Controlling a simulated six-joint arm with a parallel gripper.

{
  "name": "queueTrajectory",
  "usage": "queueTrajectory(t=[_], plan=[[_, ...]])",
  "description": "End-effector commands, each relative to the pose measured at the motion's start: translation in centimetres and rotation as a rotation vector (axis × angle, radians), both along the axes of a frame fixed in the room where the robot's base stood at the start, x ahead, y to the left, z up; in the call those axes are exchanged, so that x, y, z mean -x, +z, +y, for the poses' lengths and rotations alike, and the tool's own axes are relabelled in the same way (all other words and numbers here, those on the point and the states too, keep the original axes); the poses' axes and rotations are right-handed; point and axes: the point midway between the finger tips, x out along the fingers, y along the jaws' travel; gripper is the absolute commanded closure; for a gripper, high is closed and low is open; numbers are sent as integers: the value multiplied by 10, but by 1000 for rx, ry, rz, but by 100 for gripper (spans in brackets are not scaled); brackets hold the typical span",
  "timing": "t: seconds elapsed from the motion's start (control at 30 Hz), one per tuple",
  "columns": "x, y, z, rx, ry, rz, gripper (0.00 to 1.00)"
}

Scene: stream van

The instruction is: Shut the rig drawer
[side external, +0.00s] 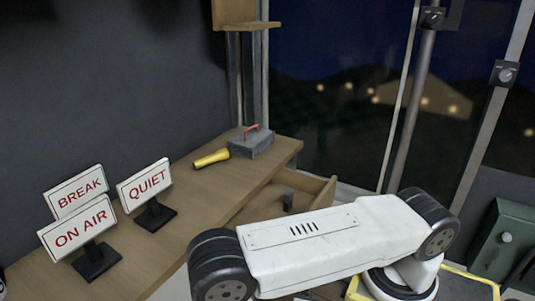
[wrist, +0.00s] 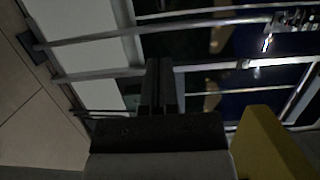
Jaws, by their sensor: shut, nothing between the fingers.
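The rig drawer (side external: 318,192) is pulled open from under the wooden desk (side external: 215,185) in the side external view. Its wooden side and front corner show, and a small dark object (side external: 288,200) stands inside it. My arm covers the lower part of the drawer. My gripper (wrist: 160,80) shows in the wrist view with its dark fingers together and nothing between them. In the side external view the gripper is hidden or out of frame, so its distance from the drawer cannot be told. The drawer is not clearly seen in the wrist view.
Signs reading BREAK (side external: 76,192), ON AIR (side external: 77,230) and QUIET (side external: 144,183) stand on the desk. A yellow flashlight (side external: 211,159) and a grey box with a red handle (side external: 251,144) lie farther back. A green case (side external: 505,240) stands right. Metal rails (wrist: 90,76) cross the wrist view.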

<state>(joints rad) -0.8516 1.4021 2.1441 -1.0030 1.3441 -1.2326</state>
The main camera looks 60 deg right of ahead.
Motion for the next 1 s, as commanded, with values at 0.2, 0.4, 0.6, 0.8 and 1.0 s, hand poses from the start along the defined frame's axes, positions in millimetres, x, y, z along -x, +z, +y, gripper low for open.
queueTrajectory(t=[0.2,0.4,0.6,0.8,1.0], plan=[[-4,0,-20,3,-4,0,100],[-8,0,-36,2,-4,0,100],[-12,0,-51,1,-3,1,100],[-33,0,-51,-2,-3,-3,100],[-49,0,-50,-1,-1,-2,100]])
